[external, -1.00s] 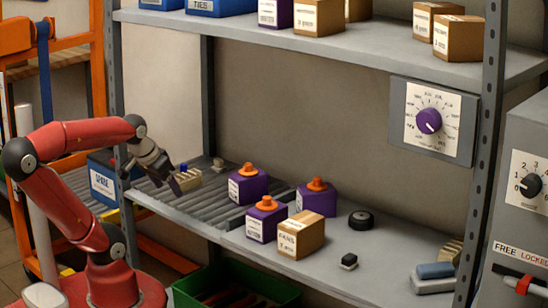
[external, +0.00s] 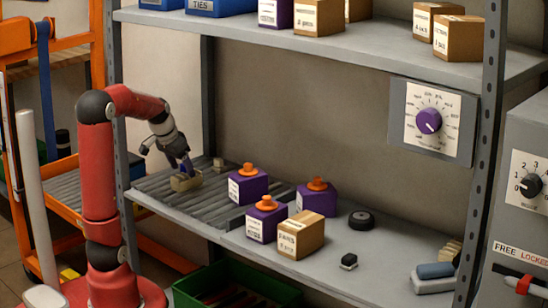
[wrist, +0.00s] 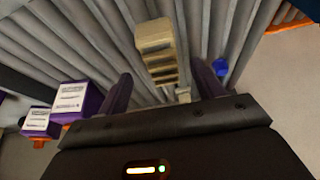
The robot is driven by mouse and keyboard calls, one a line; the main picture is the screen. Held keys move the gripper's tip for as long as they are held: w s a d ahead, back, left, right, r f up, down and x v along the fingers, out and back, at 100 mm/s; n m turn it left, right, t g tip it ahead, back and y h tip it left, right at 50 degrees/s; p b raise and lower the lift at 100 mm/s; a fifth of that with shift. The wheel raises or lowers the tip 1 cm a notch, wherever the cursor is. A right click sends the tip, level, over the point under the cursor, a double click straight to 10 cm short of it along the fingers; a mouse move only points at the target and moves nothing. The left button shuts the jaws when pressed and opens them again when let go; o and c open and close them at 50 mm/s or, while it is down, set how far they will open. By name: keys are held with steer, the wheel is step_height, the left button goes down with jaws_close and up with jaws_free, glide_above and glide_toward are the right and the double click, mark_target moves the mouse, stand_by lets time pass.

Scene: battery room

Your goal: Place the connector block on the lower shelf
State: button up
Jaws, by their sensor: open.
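The connector block (external: 186,181) is beige and ribbed. It appears to rest on the ridged left part of the lower shelf (external: 345,275). In the wrist view the block (wrist: 155,36) lies ahead of and between my two dark purple fingers. My gripper (external: 180,166) points down at the block from above and is open. The fingers are spread wider than the block, with gaps on both sides. Whether a finger touches the block cannot be told. A small blue knob-like thing (wrist: 221,68) shows right of the right finger.
Purple boxes with orange tops (external: 248,186) and a cardboard box (external: 301,236) stand right of the block. A small beige piece (external: 218,163) sits behind it. A black disc (external: 361,220) and a small black-topped piece (external: 349,262) lie farther right. The upper shelf (external: 380,48) overhangs.

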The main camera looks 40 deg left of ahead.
mark_target(185, 176)
steer(key=x, duration=0.4)
steer(key=shift+a+f, duration=0.15)
steer(key=shift+f, duration=0.05)
steer(key=shift+s, duration=0.1)
steer(key=shift+c, duration=0.5)
steer(key=c, duration=1.1)
steer(key=shift+r, duration=0.1)
steer(key=shift+r, duration=0.1)
